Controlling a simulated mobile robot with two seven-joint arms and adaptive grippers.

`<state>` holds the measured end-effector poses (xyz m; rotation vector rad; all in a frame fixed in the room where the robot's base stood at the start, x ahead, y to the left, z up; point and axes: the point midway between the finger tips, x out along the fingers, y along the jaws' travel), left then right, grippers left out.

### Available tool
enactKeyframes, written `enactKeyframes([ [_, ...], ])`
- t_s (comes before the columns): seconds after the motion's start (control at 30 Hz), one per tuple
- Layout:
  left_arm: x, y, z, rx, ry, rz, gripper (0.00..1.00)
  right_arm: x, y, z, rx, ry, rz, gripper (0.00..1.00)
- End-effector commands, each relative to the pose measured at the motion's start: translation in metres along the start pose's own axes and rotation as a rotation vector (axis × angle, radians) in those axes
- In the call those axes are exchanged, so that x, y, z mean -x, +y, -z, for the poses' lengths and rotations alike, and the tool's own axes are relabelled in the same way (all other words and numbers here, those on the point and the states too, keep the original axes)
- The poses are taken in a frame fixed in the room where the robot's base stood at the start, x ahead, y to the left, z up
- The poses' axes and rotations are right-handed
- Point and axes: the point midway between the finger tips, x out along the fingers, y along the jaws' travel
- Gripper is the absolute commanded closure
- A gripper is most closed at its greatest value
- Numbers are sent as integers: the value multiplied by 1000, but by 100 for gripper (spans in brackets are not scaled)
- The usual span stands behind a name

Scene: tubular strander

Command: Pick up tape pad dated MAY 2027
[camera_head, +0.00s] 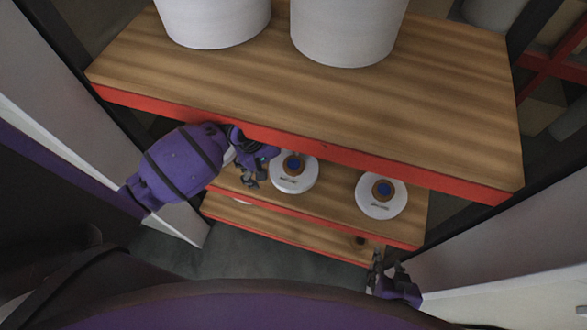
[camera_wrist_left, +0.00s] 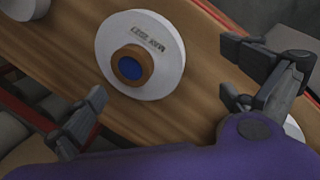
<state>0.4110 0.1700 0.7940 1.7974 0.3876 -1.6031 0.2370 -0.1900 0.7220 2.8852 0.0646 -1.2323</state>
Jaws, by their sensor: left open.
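Two round white tape pads with brown-and-blue centres lie on the middle wooden shelf in the head view, a left pad (camera_head: 293,184) and a right pad (camera_head: 381,209). Each has small dark print, too small to read there. My left gripper (camera_head: 256,172) is open and empty, just left of the left pad. In the left wrist view, a white pad (camera_wrist_left: 112,62) with upside-down print, hard to read but resembling MAY 2027, lies beyond the open fingers of my left gripper (camera_wrist_left: 165,85). My right gripper (camera_head: 387,272) is below the shelves, its opening unclear.
The upper wooden shelf (camera_head: 440,90) with a red edge overhangs the pads and bears two large white cylinders (camera_head: 345,35) (camera_head: 213,22). A lower shelf (camera_head: 290,236) lies beneath. In the left wrist view, parts of other white round things show at the upper left and behind the right finger.

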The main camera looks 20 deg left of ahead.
Motion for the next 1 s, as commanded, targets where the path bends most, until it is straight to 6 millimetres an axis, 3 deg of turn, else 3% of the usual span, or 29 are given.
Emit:
enactKeyframes([
  [0.07,-3,12,1,1,2,-1,0,-1,0,11,4,19,2,60],
  [0.2,-7,21,0,1,0,1,0,-1,0,14,6,23,3,60],
  [0.6,-52,22,0,0,0,1,0,1,0,10,5,18,2,60],
  [0.87,-58,21,0,0,0,1,0,1,0,10,5,18,3,60],
  [1.0,-58,21,0,0,-1,1,14,1,0,10,5,17,3,60],
])
